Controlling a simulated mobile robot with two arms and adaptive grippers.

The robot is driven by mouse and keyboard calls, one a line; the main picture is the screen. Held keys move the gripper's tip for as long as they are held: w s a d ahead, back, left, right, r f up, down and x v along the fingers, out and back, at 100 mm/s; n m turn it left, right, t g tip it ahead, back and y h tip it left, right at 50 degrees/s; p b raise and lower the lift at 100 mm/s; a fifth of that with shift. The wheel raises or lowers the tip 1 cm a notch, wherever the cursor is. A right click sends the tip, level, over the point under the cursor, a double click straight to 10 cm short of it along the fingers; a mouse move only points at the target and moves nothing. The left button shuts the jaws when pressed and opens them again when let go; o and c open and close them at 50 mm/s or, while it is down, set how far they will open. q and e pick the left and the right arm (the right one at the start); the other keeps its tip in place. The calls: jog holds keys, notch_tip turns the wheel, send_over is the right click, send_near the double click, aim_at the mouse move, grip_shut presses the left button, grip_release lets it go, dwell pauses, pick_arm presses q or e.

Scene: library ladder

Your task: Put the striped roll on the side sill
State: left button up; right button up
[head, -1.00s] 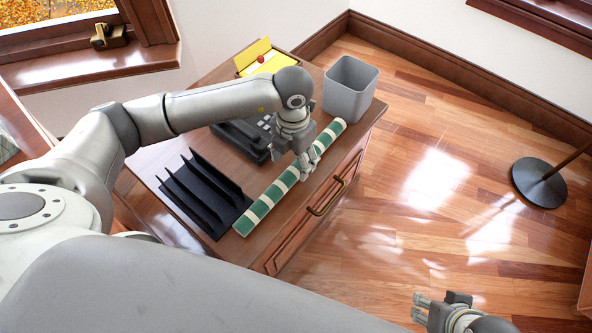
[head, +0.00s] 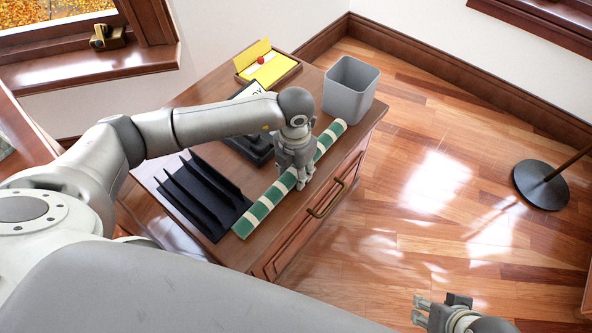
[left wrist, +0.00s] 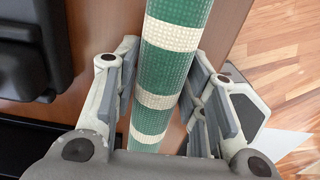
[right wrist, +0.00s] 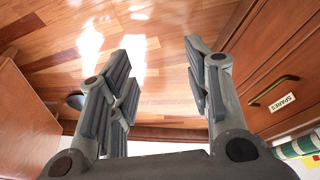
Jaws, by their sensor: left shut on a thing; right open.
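The green and cream striped roll (head: 262,207) lies along the front edge of the wooden cabinet top (head: 152,167), beside the black rack. My left gripper (head: 303,182) is shut on the roll near its middle. In the left wrist view the roll (left wrist: 165,80) passes between the fingers of the left gripper (left wrist: 163,110). A wooden window sill (head: 85,72) is at the upper left; another wooden sill (head: 540,22) is at the upper right. I cannot tell which is the side sill. My right gripper (head: 422,309) is open and empty; its fingers also show in the right wrist view (right wrist: 160,85).
A black rack (head: 195,200), a dark device (head: 245,140) partly hidden by my arm, a yellow note box (head: 268,68) and a grey bin (head: 349,88) stand on the cabinet. A brass object (head: 108,37) sits on the left sill. A round black stand base (head: 540,185) is on the floor.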

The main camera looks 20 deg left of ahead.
pick_arm(q)
grip_shut()
jog(key=shift+r, duration=0.1)
jog(key=shift+r, duration=0.5)
notch_tip(320, 180, up, 2)
jog(key=shift+w+r+p, duration=0.1)
jog(key=shift+r+p, duration=0.1)
jog(key=shift+p, duration=0.35)
jog(key=s+d+r+p, duration=0.1)
jog(key=s+d+r, duration=0.1)
jog(key=s+r, duration=0.2)
jog(key=s+d+r+p, duration=0.1)
jog(key=s+d+r, duration=0.2)
jog(key=s, duration=0.6)
notch_tip(320, 180, up, 2)
jog(key=shift+r+p, duration=0.2)
jog(key=shift+p, duration=0.1)
pick_arm(e)
jog(key=x, duration=0.4)
jog(key=shift+a+f, duration=0.1)
jog(key=shift+f, duration=0.15)
